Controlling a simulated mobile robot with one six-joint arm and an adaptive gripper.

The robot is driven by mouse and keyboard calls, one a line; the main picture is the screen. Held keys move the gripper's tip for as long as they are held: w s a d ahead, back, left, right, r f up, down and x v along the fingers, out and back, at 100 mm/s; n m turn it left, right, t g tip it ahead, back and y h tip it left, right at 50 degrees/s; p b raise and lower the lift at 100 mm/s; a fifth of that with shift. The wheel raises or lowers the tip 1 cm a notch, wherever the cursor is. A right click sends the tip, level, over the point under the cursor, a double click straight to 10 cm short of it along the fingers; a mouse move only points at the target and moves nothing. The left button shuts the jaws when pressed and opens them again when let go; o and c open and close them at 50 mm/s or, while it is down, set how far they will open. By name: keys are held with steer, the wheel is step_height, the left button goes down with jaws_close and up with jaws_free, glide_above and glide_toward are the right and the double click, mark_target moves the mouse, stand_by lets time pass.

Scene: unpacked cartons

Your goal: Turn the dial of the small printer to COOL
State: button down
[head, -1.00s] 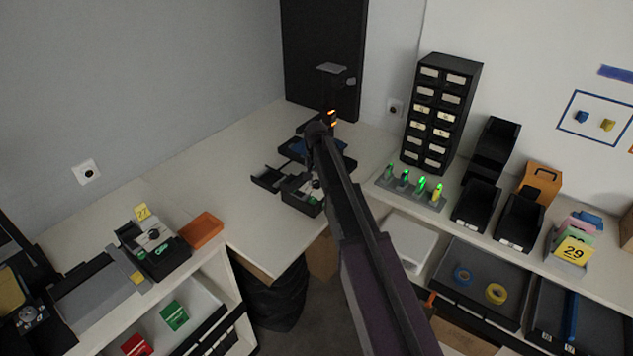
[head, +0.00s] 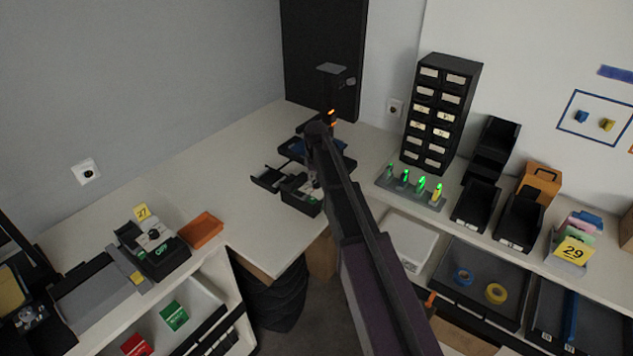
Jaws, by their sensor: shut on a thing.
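A small dark printer (head: 299,197) with open trays stands on the corner table, mid-picture. My arm comes from the lower right and reaches over it. My gripper (head: 313,184) is down at the printer's top, mostly hidden behind my own arm. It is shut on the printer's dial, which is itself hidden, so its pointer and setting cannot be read. A green mark or label such as COOL is not legible on this printer.
A drawer cabinet (head: 440,112) and a rack of green-lit items (head: 411,196) stand right of my arm. Bare table lies left of the printer.

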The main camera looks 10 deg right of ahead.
steer(key=shift+c, duration=1.7)
jaws_free()
steer(key=shift+m, duration=0.4)
steer(key=m, duration=0.8)
steer(key=shift+m, duration=0.3)
step_height(320, 180, up, 14)
steer(key=p, duration=1.4)
steer(key=s+d+f+n+b, duration=0.2)
steer(key=s+f+n+b, duration=0.2)
steer(key=s+f+b, duration=0.9)
steer(key=s+d+f+n+b, duration=0.1)
steer(key=s+f+n+b, duration=0.4)
steer(key=s+f+b, duration=0.8)
steer(key=shift+s+d+f, duration=0.25)
steer(key=shift+s+d, duration=0.1)
steer(key=shift+s, duration=0.7)
